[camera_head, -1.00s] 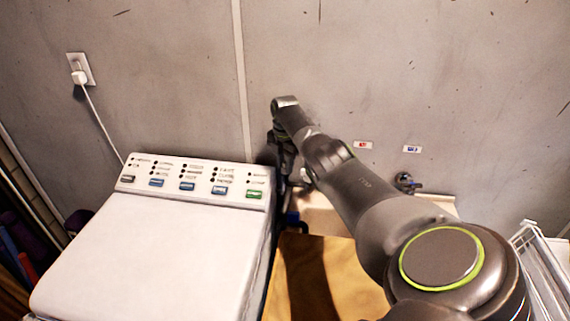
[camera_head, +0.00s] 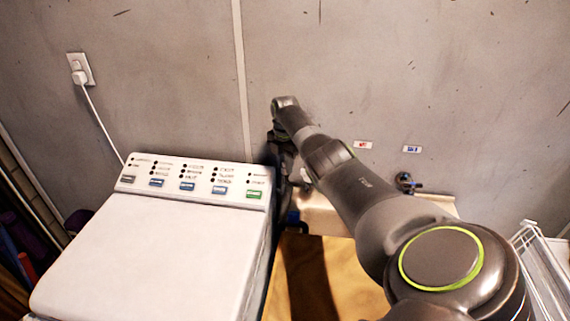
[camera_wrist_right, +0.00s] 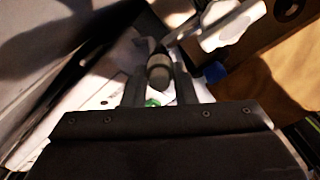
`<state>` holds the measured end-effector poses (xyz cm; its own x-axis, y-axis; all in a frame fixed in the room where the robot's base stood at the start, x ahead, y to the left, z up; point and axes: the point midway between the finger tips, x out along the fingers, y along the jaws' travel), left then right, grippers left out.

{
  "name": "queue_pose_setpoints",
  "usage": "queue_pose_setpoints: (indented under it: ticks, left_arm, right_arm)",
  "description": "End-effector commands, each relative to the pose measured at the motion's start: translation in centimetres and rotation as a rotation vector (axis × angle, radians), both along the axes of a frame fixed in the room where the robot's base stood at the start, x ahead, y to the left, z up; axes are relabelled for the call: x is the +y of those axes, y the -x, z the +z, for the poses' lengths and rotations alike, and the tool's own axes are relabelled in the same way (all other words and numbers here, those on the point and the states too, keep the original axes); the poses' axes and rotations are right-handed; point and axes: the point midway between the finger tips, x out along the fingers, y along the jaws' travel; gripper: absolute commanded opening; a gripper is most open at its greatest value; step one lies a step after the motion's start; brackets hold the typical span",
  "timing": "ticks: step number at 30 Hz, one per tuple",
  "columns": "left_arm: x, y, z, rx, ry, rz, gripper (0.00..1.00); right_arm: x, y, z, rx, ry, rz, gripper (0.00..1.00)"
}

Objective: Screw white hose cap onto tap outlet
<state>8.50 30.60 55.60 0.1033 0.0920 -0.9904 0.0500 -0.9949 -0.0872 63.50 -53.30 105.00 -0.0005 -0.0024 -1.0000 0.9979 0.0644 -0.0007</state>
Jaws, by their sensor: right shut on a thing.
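My right gripper (camera_wrist_right: 158,92) reaches down behind the right rear corner of the washing machine. In the head view my wrist and arm mostly hide it. In the right wrist view its jaws are shut on a grey cylindrical hose end (camera_wrist_right: 158,72), dark at its far end. Shadow keeps me from telling whether this piece is the white cap. A bright white lobed piece (camera_wrist_right: 232,25) lies beyond and right of the fingers, apart from them. A tap (camera_head: 405,181) with a blue part stands at the wall under the blue label. Any tap under the red label (camera_head: 363,145) is hidden by my arm.
The white washing machine (camera_head: 150,255) stands close on the left of my gripper. A blue piece (camera_wrist_right: 213,77) sits just right of the fingers. A wooden surface (camera_head: 340,275) lies below my arm. A white rack (camera_head: 540,262) stands at far right.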

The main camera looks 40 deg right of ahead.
Motion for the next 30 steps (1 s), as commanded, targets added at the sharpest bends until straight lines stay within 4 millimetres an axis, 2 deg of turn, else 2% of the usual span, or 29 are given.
queue_pose_setpoints:
  ticks: [16,27,30]
  left_arm:
    - [0.0,0.0,0.2,0.000,0.000,0.000,0.36]
    - [0.0,0.0,1.8,0.000,0.000,0.000,0.36]
    - [0.0,0.0,1.9,0.000,0.000,0.000,0.36]
  right_arm:
    - [0.0,0.1,0.1,0.002,0.000,-0.022,0.00]
    - [0.0,0.1,0.1,0.004,0.000,-0.422,0.00]
    - [0.0,0.1,0.0,0.003,0.001,-0.485,0.00]
